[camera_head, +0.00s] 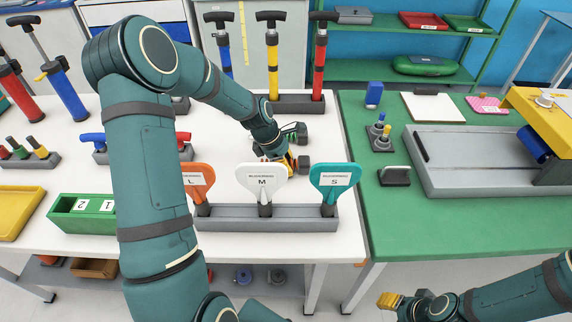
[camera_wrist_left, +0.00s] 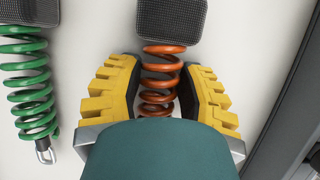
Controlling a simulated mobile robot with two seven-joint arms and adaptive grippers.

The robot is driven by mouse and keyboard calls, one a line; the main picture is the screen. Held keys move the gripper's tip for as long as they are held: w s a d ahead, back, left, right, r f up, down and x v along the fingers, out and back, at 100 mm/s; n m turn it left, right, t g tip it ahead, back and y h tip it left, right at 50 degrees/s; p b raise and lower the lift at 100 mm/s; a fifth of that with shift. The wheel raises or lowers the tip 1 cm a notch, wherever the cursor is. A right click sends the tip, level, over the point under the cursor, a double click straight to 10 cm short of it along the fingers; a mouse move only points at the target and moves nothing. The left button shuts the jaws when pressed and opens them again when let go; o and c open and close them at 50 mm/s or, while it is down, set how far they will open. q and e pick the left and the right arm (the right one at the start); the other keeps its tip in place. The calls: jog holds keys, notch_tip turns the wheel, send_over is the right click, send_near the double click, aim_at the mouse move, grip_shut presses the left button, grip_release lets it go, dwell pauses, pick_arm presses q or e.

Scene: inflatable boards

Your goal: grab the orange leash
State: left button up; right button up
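The orange leash (camera_wrist_left: 163,82) is a coiled orange cord with a dark woven cuff (camera_wrist_left: 172,20); in the left wrist view it lies on the white table. My left gripper (camera_wrist_left: 160,88) has one yellow finger on each side of the coil, with the dark pads at or very near it. Whether the pads press on the coil cannot be told. My teal palm hides the coil's lower end. In the head view my left gripper (camera_head: 287,163) is low at the table behind the letter paddles. My right gripper (camera_head: 390,300) is partly seen at the bottom, over the floor.
A green coil leash (camera_wrist_left: 32,95) lies left of the orange one. Orange, white (camera_head: 262,182) and teal (camera_head: 335,180) paddles stand in a grey rack (camera_head: 265,218) in front. Pumps stand in a rack (camera_head: 292,104) behind. A green table (camera_head: 440,220) is at right.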

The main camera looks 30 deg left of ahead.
pick_arm(q)
grip_shut()
